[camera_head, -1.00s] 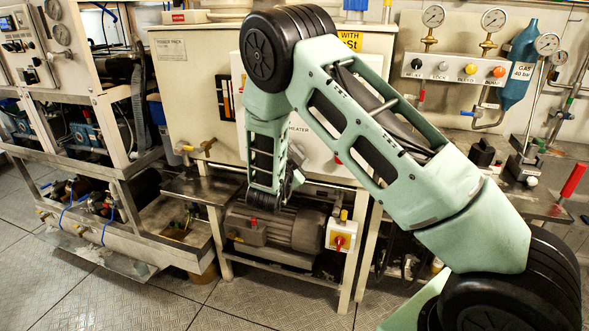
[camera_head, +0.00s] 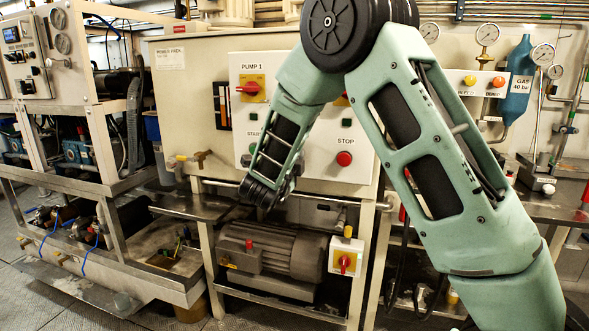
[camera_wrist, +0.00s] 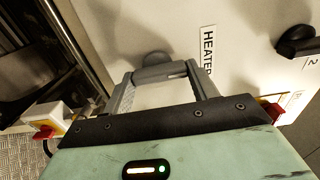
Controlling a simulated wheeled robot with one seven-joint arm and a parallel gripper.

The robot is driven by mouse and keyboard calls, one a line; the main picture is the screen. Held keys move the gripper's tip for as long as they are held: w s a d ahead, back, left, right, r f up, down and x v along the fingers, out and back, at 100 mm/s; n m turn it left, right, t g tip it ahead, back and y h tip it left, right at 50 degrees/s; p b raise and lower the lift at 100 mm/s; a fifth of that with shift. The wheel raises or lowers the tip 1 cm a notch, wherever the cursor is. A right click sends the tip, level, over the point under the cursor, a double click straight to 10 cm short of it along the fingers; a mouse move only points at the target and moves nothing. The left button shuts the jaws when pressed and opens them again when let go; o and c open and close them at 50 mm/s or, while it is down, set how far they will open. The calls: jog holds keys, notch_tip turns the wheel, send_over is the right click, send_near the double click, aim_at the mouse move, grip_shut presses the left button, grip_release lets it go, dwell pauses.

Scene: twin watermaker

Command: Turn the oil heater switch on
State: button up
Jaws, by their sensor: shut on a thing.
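In the wrist view, my gripper (camera_wrist: 165,73) is shut at a dark grey rounded knob (camera_wrist: 150,58) on the white panel. The label HEATER (camera_wrist: 208,50) is right beside the right finger. In the head view, my forearm crosses the white control panel (camera_head: 320,170); the gripper, the heater knob and its label are hidden there.
The panel also bears a red PUMP 1 switch (camera_head: 248,89) and a red STOP button (camera_head: 344,158). Another black knob (camera_wrist: 297,42) is at the wrist view's right. A motor (camera_head: 270,250) and a red-knobbed switch box (camera_head: 346,258) sit below.

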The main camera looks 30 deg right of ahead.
jog(key=shift+f, duration=0.1)
dwell(0.3)
jog(key=o, duration=1)
jog(key=shift+s+a, duration=0.1)
jog(key=v, duration=1.7)
jog(key=shift+b, duration=0.4)
jog(key=shift+s+a, duration=0.1)
